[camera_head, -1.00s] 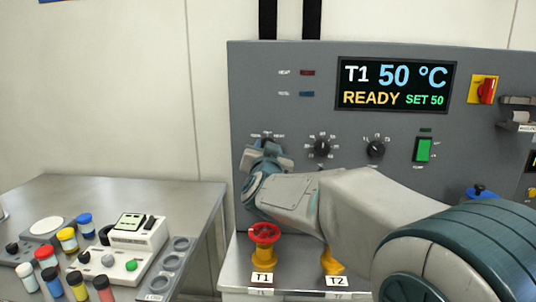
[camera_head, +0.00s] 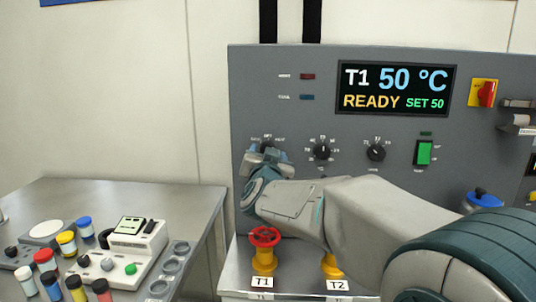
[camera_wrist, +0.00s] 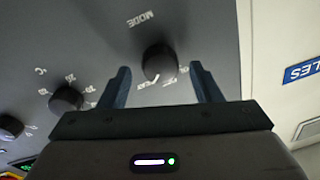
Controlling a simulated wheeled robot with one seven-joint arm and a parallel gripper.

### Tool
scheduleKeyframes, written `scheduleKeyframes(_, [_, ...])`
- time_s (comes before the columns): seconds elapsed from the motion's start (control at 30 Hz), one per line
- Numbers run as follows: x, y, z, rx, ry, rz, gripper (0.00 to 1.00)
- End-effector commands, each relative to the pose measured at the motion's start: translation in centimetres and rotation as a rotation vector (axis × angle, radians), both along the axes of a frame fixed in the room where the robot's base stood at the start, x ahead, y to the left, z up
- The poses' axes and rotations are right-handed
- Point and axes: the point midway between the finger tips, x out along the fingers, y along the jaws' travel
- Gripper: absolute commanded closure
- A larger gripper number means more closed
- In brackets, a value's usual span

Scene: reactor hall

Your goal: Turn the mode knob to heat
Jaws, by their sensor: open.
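The mode knob (camera_wrist: 160,63) is round and black on the grey panel (camera_wrist: 100,40), with the word MODE beside it in the wrist view. A short white mark shows at its lower edge, close to small printed labels; I cannot read for certain which label it points to. My gripper (camera_wrist: 164,82) is open, with one finger on each side of the knob and gaps visible between them. I cannot tell whether the fingertips reach around it in depth. In the head view my gripper (camera_head: 268,155) covers most of the knob.
Two more dials (camera_head: 322,150) (camera_head: 376,152) sit right of the knob, below a display (camera_head: 397,88) reading T1 50 °C, READY. A red valve wheel (camera_head: 265,237) stands below my arm. A side table (camera_head: 130,190) at left holds several vials and small devices.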

Motion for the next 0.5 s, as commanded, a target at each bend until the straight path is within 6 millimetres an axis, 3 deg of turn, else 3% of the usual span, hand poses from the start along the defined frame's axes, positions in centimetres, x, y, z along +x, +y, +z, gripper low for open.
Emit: scheduleKeyframes(0.5, [-10.2, -0.2, -0.6, 0.001, -0.002, 0.003, 0.42])
